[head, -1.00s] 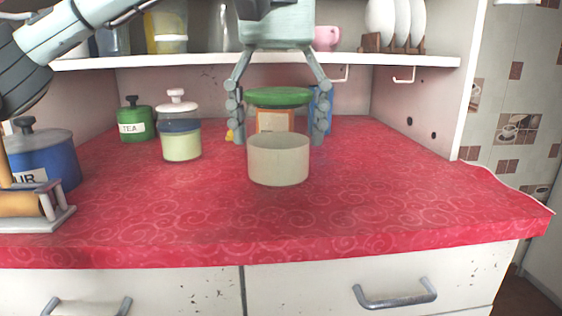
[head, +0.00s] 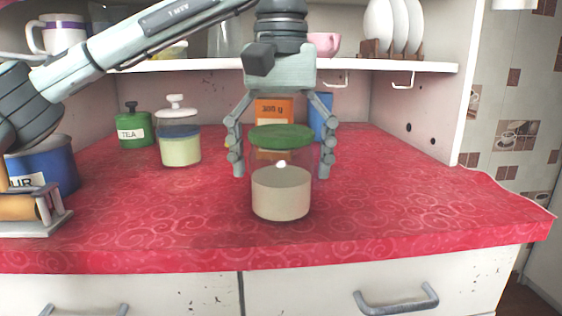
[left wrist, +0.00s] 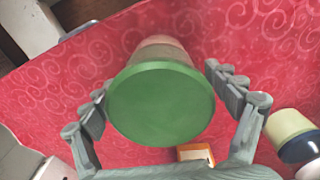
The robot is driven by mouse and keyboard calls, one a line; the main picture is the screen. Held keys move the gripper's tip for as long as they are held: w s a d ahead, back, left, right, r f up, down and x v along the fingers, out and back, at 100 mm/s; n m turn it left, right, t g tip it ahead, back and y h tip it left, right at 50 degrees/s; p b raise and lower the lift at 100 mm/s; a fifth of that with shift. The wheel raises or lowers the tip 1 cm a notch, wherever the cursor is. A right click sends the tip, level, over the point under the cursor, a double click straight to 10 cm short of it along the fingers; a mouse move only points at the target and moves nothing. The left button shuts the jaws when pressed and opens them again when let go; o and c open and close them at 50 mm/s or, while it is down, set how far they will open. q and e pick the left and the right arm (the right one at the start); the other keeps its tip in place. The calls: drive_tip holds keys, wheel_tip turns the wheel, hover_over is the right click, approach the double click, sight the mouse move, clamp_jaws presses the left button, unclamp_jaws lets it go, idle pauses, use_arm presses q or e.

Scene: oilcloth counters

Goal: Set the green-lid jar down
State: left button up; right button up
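The green-lid jar (head: 281,195) stands upright on the red counter, towards its front. It has clear walls, a pale filling and a round green lid. The lid fills the middle of the left wrist view (left wrist: 160,103). My left gripper (head: 281,168) points down over the jar, with one finger on each side. Small gaps show between the fingers and the jar in the head view, so it looks open around the jar. The fingertips (left wrist: 158,80) also flank the jar in the left wrist view. My right gripper is not in view.
An orange box (head: 273,110) and a blue box (head: 322,116) stand behind the jar. A white-lidded jar (head: 180,150), a green tea canister (head: 135,128) and a blue canister (head: 48,168) stand to the left. The counter (head: 430,205) is clear on the right.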

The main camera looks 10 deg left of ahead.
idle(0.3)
use_arm(q)
drive_tip(key=shift+r, duration=0.3)
wheel_tip(320, 180, up, 11)
drive_tip(key=p, duration=0.3)
drive_tip(key=shift+f, duration=0.1)
drive_tip(key=shift+o, duration=0.4)
drive_tip(key=shift+r+p, duration=0.3)
drive_tip(key=shift+r, duration=0.15)
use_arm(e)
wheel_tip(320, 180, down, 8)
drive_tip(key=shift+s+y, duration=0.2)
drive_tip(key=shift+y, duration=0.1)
